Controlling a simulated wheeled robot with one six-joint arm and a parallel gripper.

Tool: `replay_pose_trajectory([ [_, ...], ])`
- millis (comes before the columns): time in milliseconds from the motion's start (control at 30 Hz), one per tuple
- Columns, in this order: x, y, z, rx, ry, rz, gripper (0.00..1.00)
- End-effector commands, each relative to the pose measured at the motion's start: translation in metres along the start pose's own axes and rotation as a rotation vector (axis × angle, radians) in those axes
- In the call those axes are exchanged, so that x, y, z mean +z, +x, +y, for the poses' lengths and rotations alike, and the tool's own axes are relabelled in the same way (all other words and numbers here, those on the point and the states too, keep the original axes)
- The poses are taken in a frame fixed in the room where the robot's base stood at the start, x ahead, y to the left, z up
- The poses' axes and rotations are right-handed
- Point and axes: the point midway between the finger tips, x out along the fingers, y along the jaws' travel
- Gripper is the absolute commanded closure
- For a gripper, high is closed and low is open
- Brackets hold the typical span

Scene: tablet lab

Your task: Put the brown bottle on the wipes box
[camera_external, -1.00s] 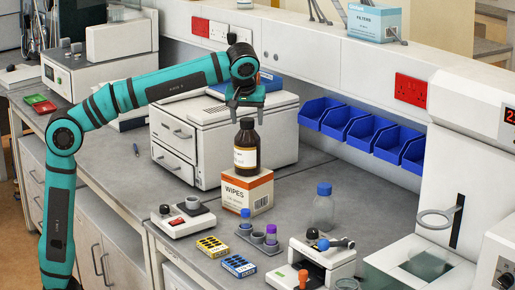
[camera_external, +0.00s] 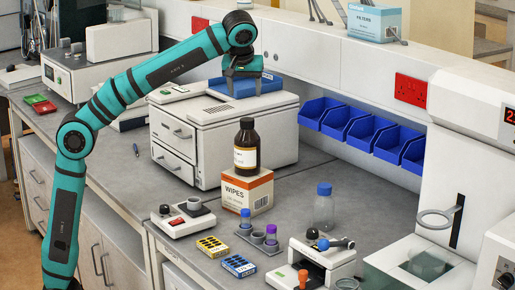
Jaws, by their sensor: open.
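The brown bottle (camera_external: 246,146) has a black cap and a pale label. It stands upright on top of the wipes box (camera_external: 248,192), a white and orange carton on the bench. My gripper (camera_external: 243,90) is open and empty, above the bottle and clear of its cap. The fingers point down, in front of the blue object on the white instrument.
A white instrument (camera_external: 215,137) stands behind the box, with a blue item (camera_external: 247,84) on top. A clear bottle with a blue cap (camera_external: 324,207) stands to the right. A small device (camera_external: 184,219) and a tube rack (camera_external: 258,241) are in front. Blue bins (camera_external: 370,132) line the wall.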

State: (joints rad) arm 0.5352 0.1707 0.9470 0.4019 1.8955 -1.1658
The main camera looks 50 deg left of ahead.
Motion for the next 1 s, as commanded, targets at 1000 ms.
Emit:
replay_pose_trajectory([
  [1000,-0.022,0.062,-0.191,0.542,0.365,0.349,0.4],
])
